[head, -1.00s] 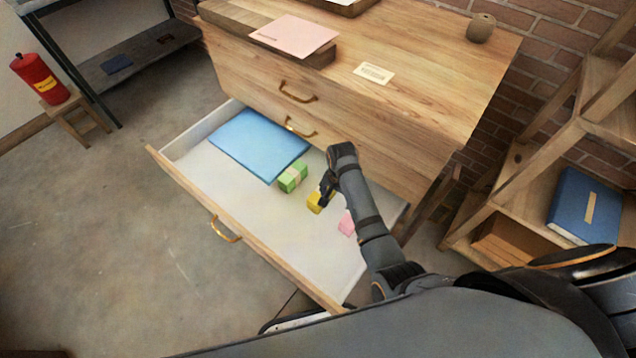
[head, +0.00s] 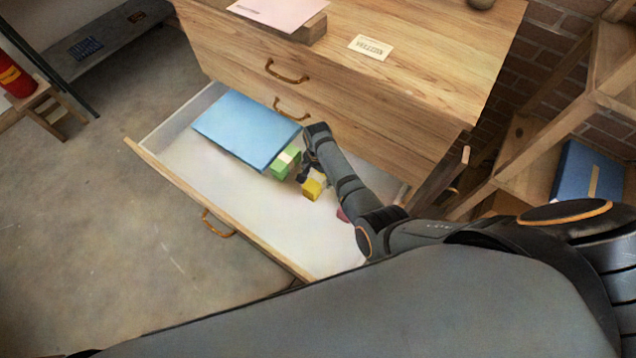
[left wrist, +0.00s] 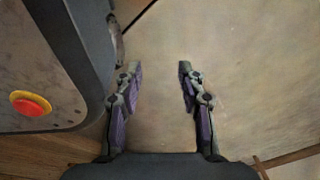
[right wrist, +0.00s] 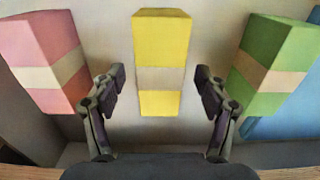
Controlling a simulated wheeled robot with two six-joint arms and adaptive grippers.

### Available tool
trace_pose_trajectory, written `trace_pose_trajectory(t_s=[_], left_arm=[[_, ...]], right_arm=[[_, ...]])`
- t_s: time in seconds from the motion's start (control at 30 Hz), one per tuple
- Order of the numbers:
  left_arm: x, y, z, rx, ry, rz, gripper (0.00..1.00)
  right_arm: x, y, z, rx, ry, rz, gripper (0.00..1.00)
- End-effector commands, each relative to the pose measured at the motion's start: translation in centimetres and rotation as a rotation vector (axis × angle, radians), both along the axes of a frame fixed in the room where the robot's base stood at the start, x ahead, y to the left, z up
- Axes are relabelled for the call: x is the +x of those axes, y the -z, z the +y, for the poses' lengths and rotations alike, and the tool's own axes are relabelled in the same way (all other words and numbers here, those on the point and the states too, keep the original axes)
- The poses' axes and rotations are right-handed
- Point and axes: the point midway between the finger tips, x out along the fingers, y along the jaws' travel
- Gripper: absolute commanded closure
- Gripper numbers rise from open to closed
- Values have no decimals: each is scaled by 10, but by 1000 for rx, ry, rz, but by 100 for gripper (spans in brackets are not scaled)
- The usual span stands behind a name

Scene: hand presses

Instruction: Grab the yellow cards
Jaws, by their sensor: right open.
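The yellow cards (head: 313,185) are a banded block lying in the open drawer (head: 230,201). In the right wrist view the yellow cards (right wrist: 161,50) stand centred ahead of my right gripper, with a pale band across them. My right gripper (right wrist: 161,85) is open and its fingers are either side of the block's line, apart from it. In the head view my right gripper (head: 308,172) is over the drawer beside the yellow cards, partly hidden by its own arm. My left gripper (left wrist: 158,68) is open and empty above the floor.
Green cards (head: 285,162) lie left of the yellow ones, and pink cards (right wrist: 45,60) lie on the other side, mostly hidden by my arm in the head view. A blue folder (head: 246,130) fills the drawer's left part. The drawer front is clear.

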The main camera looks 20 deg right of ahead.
Motion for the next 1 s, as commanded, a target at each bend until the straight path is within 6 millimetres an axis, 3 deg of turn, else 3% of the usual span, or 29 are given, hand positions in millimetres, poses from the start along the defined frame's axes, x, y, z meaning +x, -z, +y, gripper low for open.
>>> trace_pose_trajectory(t_s=[0.03, 0.13, 0.4, 0.9, 1.0], left_arm=[[-1, 6, 1, 2, 0, 6, 60], [9, 6, 1, 1, -1, 5, 60], [10, 4, 0, 0, -1, 9, 60], [10, 4, -1, -1, -1, 9, 60], [10, 4, -1, -1, -1, 9, 60]], right_arm=[[-1, 13, -1, -1, 0, 1, 26], [0, 24, -1, 0, -1, -1, 26], [0, 26, -1, 0, 0, -1, 26], [0, 26, -1, 0, 0, -1, 94], [0, 26, -1, 0, 0, -3, 97]])
